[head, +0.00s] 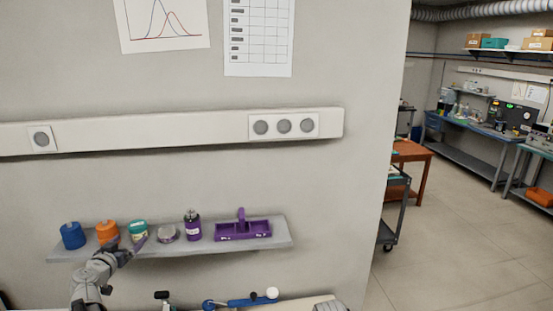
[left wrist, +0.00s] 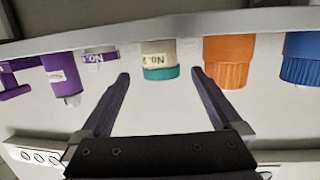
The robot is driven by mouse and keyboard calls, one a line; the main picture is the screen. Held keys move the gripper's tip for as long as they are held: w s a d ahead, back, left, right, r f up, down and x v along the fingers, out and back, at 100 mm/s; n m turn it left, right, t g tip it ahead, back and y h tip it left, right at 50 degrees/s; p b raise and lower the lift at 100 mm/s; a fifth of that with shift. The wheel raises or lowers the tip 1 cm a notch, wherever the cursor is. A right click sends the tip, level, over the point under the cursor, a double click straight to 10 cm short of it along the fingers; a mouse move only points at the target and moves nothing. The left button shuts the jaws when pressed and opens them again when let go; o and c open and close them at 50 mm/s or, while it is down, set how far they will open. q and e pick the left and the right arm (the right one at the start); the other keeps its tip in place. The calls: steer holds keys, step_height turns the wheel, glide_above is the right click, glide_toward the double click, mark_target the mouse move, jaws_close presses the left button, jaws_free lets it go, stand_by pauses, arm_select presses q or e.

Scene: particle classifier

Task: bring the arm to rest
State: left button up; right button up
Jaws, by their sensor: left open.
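My left gripper (head: 127,243) is open in front of the wall shelf, near the teal-lidded jar (head: 137,230). In the left wrist view, which shows the shelf upside down, the open fingers (left wrist: 160,74) stand on either side of the jar (left wrist: 158,58). A gap shows between each finger and the jar, and nothing is held. I cannot tell how far the fingertips are from it in depth. My right gripper is not in view.
The shelf (head: 270,247) also holds a blue container (head: 73,236), an orange one (head: 107,231), a flat grey-lidded tin (head: 167,234), a purple bottle (head: 192,226) and a purple tray (head: 243,231). The wall above is clear up to the socket rail (head: 190,129).

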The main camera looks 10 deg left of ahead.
mark_target(135, 236)
arm_select(q)
steer(key=b+x, duration=0.1)
steer(key=x, duration=0.5)
steer(key=shift+w+a+f, duration=0.1)
steer(key=shift+w, duration=0.05)
steer(key=shift+f, duration=0.2)
steer(key=shift+r, duration=0.25)
steer(key=shift+f, duration=0.15)
